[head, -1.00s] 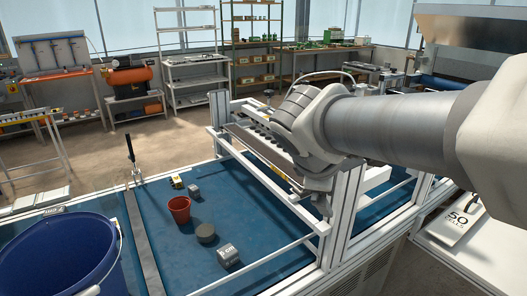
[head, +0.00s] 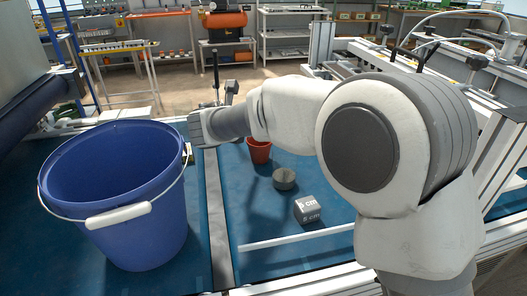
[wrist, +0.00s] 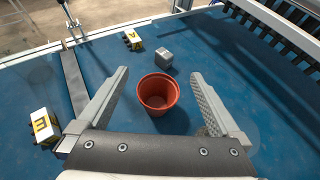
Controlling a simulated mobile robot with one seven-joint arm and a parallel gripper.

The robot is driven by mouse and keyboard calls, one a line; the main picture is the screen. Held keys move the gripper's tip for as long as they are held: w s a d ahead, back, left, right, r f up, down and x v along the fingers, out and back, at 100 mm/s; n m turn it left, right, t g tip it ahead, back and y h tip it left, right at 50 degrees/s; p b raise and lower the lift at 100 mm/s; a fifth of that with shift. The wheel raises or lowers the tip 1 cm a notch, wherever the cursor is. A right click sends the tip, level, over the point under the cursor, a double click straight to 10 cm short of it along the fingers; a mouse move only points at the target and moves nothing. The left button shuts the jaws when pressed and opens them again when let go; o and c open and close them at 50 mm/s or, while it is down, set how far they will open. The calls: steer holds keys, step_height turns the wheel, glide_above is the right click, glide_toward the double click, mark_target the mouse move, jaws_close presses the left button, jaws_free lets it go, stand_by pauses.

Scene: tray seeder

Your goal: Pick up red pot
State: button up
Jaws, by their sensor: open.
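The red pot (head: 259,151) stands upright on the blue belt, partly hidden behind my arm in the head view. In the wrist view the red pot (wrist: 158,93) looks empty, with its open top facing up. My gripper (wrist: 162,88) is open, one finger to the left of the pot and one to the right in the picture. The pot shows beyond and between the fingers, and neither finger visibly touches it. In the head view the fingers are hidden behind my arm.
A large blue bucket (head: 85,195) stands at the left.

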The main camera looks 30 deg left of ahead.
steer(key=b, duration=0.2)
glide_above(257, 162)
steer(key=s, duration=0.1)
step_height(257, 162, down, 6)
steer(key=shift+s+f, duration=0.15)
steer(key=shift+f, duration=0.05)
steer(key=shift+x, duration=0.95)
steer(key=shift+r+b+x, duration=0.1)
steer(key=shift+b+x, duration=0.3)
steer(key=shift+x, duration=0.95)
steer(key=shift+r+b+x, duration=0.15)
steer(key=shift+b+x, duration=0.25)
steer(key=shift+x, duration=1)
steer(key=c, duration=1)
